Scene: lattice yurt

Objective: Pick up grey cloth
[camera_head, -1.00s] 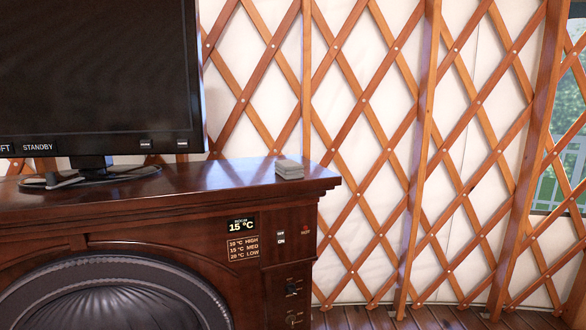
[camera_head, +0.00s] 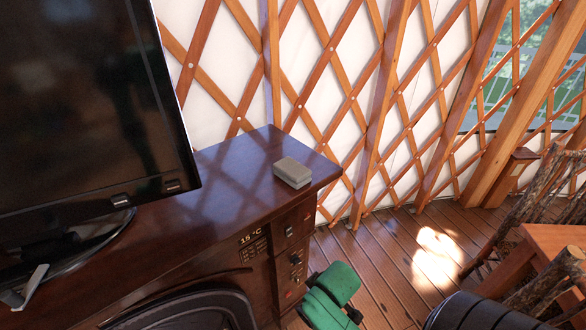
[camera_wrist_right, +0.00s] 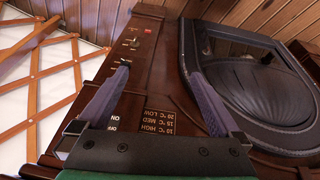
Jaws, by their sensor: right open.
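The grey cloth (camera_head: 292,172) is a small folded block lying on the dark wooden cabinet top, near its right front corner, in the head view. It does not show in the right wrist view. My right gripper (camera_wrist_right: 159,74) is open and empty in the wrist view, its two fingers spread in front of the cabinet's front face. In the head view a green and black part of my right arm shows below and right of the cloth, in front of the cabinet's right end, apart from the cloth.
The cabinet (camera_head: 225,185) carries a large black screen (camera_head: 90,100) on a stand, left of the cloth. A lattice wall (camera_head: 350,80) stands behind. Wooden furniture (camera_head: 555,245) is at the right. Bare plank floor (camera_head: 390,255) lies between.

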